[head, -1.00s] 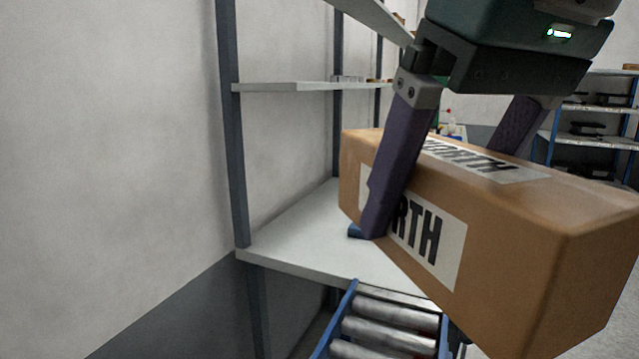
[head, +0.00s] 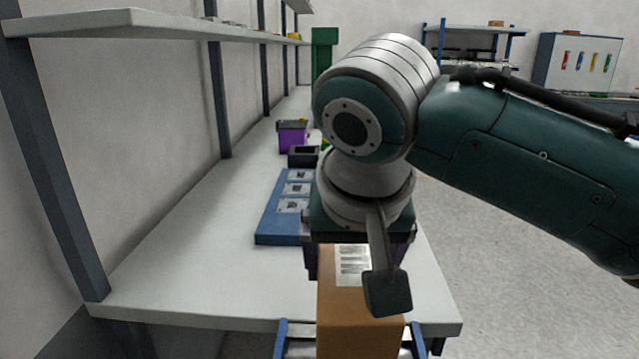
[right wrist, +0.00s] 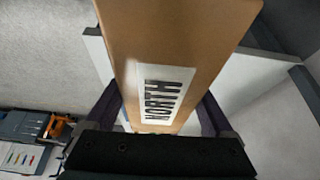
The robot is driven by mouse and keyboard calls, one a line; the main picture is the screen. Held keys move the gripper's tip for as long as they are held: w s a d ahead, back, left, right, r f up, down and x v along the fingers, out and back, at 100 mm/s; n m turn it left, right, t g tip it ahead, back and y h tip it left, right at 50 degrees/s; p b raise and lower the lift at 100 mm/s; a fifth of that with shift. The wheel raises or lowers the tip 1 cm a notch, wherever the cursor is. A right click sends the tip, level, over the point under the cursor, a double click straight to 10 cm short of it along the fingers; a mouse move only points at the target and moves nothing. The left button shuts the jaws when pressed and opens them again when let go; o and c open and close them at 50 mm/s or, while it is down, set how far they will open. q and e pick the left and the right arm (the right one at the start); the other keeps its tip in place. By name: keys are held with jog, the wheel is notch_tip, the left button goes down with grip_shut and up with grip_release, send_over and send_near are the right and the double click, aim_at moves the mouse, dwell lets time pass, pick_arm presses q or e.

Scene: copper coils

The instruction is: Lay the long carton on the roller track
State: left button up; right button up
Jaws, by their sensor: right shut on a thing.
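The long brown carton (head: 345,320) is in my right gripper (head: 360,240). In the head view it points toward me at the bottom centre, with a white label on top, and its near end is cut off by the frame. In the right wrist view the carton (right wrist: 185,40) shows its NORTH label between the two purple fingers of the gripper (right wrist: 160,112). The roller track (head: 281,341) shows at the bottom edge, with blue rails on both sides of the carton. I cannot tell whether the carton touches the rollers. My left gripper is out of view.
A white bench (head: 180,255) runs along the left wall, its near left part clear. A blue board (head: 266,220) with several plates, a purple bin (head: 291,135) and a dark box (head: 303,157) stand on it. A shelf (head: 130,22) hangs above. Open floor (head: 510,290) lies right.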

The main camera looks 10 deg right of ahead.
jog(key=s+f+b, duration=0.1)
jog(key=f+b, duration=0.1)
jog(key=f, duration=0.3)
jog(key=s+f+b, duration=0.1)
jog(key=f+b, duration=0.1)
jog(key=f, duration=0.4)
jog(key=s+f+b, duration=0.1)
jog(key=f+b, duration=0.2)
jog(key=f, duration=0.3)
jog(key=shift+d, duration=0.15)
jog(key=shift+r, duration=0.1)
jog(key=shift+p, duration=0.3)
dwell(0.5)
jog(key=shift+f, duration=0.25)
dwell(0.6)
jog(key=shift+f, duration=0.2)
